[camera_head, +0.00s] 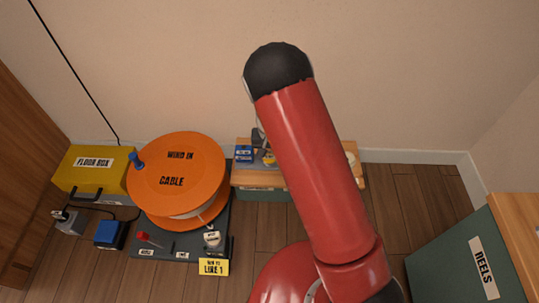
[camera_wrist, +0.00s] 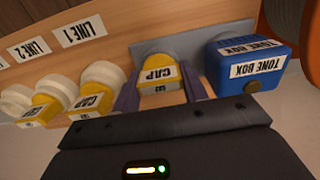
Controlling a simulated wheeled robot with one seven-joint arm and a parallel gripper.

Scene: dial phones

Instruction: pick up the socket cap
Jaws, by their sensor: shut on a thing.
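The socket cap (camera_wrist: 158,74), a yellow piece labelled CAP, stands in front of a grey-blue panel in the wrist view. My gripper (camera_wrist: 160,90) has one finger on each side of it and is shut on it. In the head view a small yellow patch, seemingly the cap (camera_head: 269,158), shows beside my red arm. My arm hides most of the gripper there.
A blue tone box (camera_wrist: 254,67) stands close on the right. Several yellow caps with white round parts, such as one (camera_wrist: 90,98), stand on the left below the LINE labels. An orange cable reel (camera_head: 180,175) and yellow floor box (camera_head: 90,165) are farther left.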

